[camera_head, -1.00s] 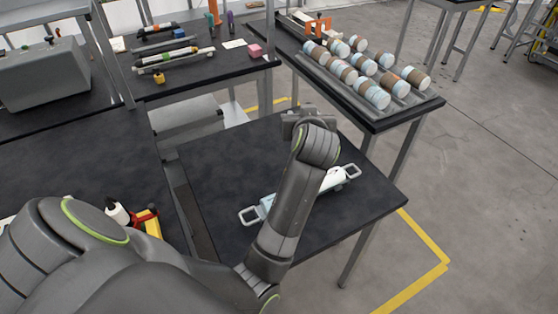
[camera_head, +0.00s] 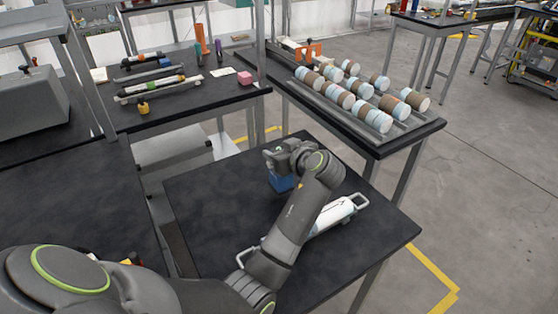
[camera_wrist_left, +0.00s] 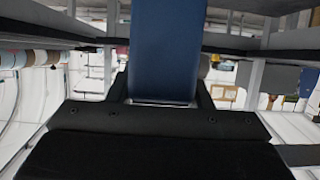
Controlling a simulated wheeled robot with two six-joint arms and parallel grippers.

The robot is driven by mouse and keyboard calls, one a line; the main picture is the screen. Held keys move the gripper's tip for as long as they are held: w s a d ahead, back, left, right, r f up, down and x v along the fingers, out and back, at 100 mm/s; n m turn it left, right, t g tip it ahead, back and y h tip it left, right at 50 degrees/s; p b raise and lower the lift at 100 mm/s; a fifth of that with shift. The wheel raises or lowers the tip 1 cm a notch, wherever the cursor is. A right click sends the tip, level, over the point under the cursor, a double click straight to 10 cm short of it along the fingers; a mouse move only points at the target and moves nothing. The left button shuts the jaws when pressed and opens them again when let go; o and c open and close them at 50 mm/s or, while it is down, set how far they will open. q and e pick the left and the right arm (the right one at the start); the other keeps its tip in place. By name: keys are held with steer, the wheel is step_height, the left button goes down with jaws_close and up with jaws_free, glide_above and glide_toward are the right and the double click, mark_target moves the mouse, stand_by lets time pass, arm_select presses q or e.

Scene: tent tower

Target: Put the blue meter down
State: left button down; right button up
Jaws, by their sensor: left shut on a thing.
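The blue meter (camera_head: 281,182) shows as a small blue block under my left gripper (camera_head: 283,165), over the black table (camera_head: 210,200). The gripper is shut on it and hides its upper part. In the left wrist view the blue meter (camera_wrist_left: 165,50) fills the top middle, between the fingers. I cannot tell whether its underside touches the table. My right gripper is not in view.
A white cylinder in a frame with a handle (camera_head: 335,214) lies on the same table, partly behind my left arm. A rack of brown and white rolls (camera_head: 360,95) stands at the back right. The table's left part is clear.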

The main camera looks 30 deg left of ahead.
arm_select(q)
step_height(320, 180, down, 2)
steer(key=shift+f, duration=0.35)
steer(key=c, duration=0.7)
jaws_free()
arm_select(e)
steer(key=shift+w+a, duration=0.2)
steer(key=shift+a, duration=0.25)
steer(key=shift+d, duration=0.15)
